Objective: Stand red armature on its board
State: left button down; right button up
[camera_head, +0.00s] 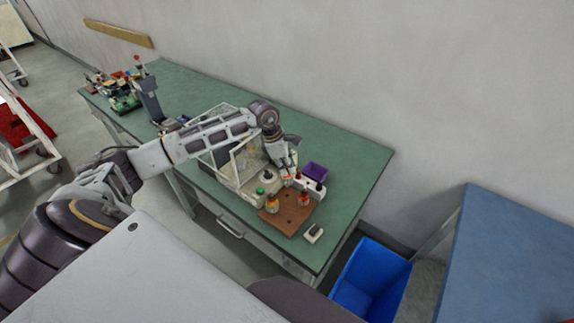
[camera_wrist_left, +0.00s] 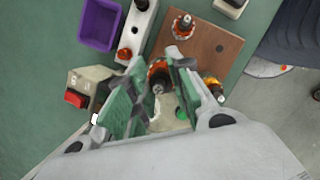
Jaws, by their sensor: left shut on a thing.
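My left gripper (camera_head: 288,173) is shut on an armature, the red one as far as I can tell, and holds it above the near end of the winding machine. In the left wrist view this armature (camera_wrist_left: 158,76) shows between the green finger pads, with its shaft toward the camera. The brown board (camera_head: 289,219) lies to its right on the green table. In the left wrist view the board (camera_wrist_left: 206,55) bears an orange-red armature (camera_wrist_left: 183,25) and a yellow-orange one (camera_wrist_left: 213,88), with a bare dark hole between them. My right gripper is not in view.
A purple bin (camera_head: 316,170) and a white block with knobs (camera_head: 311,187) stand behind the board. A machine with a clear guard (camera_head: 248,158) is left of it. A small switch box (camera_head: 314,234) lies near the table's front edge. A blue bin (camera_head: 371,278) is below.

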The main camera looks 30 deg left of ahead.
aim_at(287, 179)
pick_arm(q)
jog(key=shift+f, duration=0.15)
jog(key=shift+f+b, duration=1)
jog(key=shift+f, duration=1.05)
jog(key=shift+r, duration=0.1)
jog(key=shift+f+b, duration=1.05)
jog(key=shift+f, duration=0.35)
jog(key=c, duration=1.2)
grip_release()
jog(key=shift+f, duration=0.1)
jog(key=shift+r, duration=0.2)
